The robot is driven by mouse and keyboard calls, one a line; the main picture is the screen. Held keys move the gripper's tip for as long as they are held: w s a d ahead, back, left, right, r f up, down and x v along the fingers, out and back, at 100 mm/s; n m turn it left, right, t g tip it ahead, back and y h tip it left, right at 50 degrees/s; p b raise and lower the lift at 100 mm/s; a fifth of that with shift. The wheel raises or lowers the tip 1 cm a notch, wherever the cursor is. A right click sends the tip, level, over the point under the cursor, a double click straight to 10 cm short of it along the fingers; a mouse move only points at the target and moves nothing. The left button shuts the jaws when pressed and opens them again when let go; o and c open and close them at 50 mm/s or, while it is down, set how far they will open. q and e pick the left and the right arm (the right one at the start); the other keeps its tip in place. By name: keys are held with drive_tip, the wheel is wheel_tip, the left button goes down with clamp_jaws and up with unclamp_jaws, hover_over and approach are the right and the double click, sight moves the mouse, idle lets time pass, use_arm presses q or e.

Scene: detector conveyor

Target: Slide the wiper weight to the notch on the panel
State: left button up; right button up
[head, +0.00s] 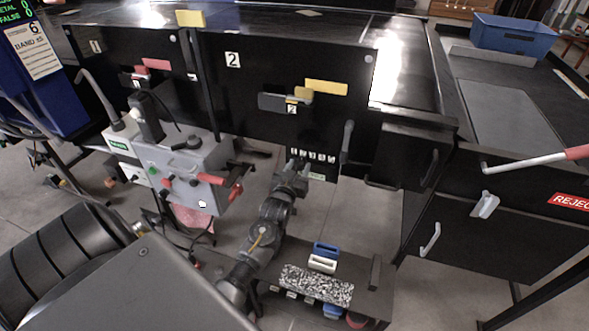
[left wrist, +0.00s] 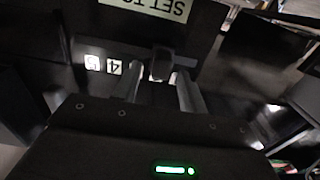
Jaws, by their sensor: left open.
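A black panel (head: 240,110) marked 2 has a row of white number tiles (head: 314,156) low on its face. My left gripper (head: 297,164) is at the left part of that row, open. In the left wrist view its two fingers (left wrist: 159,84) stand apart, with a dark block (left wrist: 161,62) between or just beyond their tips. The block looks like the wiper weight; I cannot tell if the fingers touch it. Upside-down tiles (left wrist: 103,64) reading 4 and 5 are beside it, and a SET TO label (left wrist: 150,8) is above. The notch cannot be made out.
A grey control box (head: 187,170) with red handles stands left of my left arm. A low dark shelf (head: 372,283) with blue and white blocks is below right. A black box with a handle (head: 408,155) juts out right of the panel. A blue bin (head: 512,36) sits far right.

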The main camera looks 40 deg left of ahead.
use_arm(q)
drive_tip(key=b+v, duration=0.2)
drive_tip(key=v, duration=0.8)
drive_tip(key=shift+d, duration=0.15)
